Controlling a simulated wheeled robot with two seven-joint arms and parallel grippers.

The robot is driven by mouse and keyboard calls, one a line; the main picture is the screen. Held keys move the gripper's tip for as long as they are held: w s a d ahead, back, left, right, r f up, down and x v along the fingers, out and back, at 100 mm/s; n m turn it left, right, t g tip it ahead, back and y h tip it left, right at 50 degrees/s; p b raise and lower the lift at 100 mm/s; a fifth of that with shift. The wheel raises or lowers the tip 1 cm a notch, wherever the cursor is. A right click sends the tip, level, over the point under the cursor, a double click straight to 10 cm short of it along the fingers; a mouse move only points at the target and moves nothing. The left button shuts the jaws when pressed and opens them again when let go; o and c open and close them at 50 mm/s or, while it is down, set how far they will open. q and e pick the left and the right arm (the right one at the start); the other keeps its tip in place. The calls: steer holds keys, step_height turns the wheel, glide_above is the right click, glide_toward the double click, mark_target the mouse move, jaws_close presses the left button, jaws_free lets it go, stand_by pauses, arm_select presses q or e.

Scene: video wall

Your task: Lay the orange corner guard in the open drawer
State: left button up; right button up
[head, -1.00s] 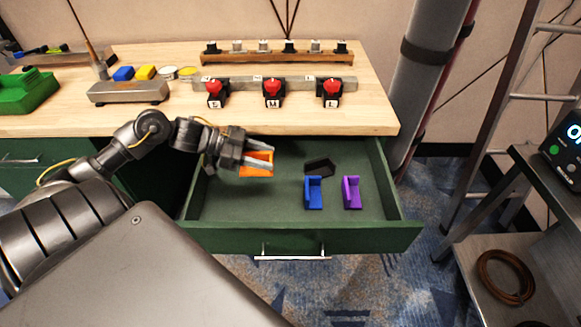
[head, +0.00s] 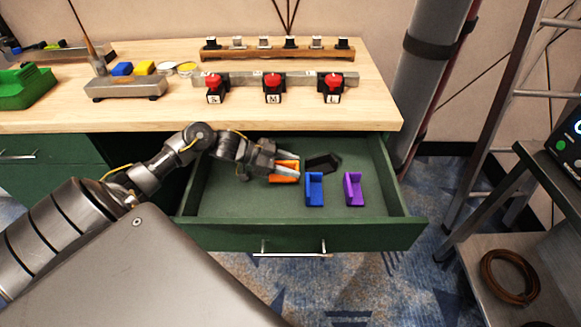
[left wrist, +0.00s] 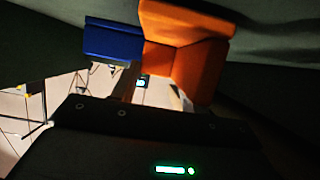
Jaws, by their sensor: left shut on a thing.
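The orange corner guard (head: 286,167) is held in my left gripper (head: 284,171), which is shut on it. They are over or inside the open green drawer (head: 240,205), left of the blue corner guard (head: 315,190). I cannot tell whether the orange guard touches the drawer floor. In the left wrist view the orange guard (left wrist: 185,50) fills the upper middle, with the blue guard (left wrist: 112,42) to its left. My right gripper is not in view.
A purple corner guard (head: 353,189) and a black piece (head: 322,162) lie in the drawer. The drawer's front left floor is clear. Red-topped holders (head: 273,88) stand on the wooden bench (head: 150,120) behind. A ladder (head: 510,120) stands at the right.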

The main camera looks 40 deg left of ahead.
arm_select(q)
steer(key=shift+f, duration=0.2)
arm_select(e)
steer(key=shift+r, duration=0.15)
arm_select(q)
steer(key=shift+f, duration=0.1)
steer(key=o, duration=1)
steer(key=v, duration=0.6)
steer(key=shift+s+a, duration=0.1)
steer(key=shift+s+a+r, duration=0.35)
steer(key=shift+a+r, duration=0.1)
steer(key=shift+a, duration=0.05)
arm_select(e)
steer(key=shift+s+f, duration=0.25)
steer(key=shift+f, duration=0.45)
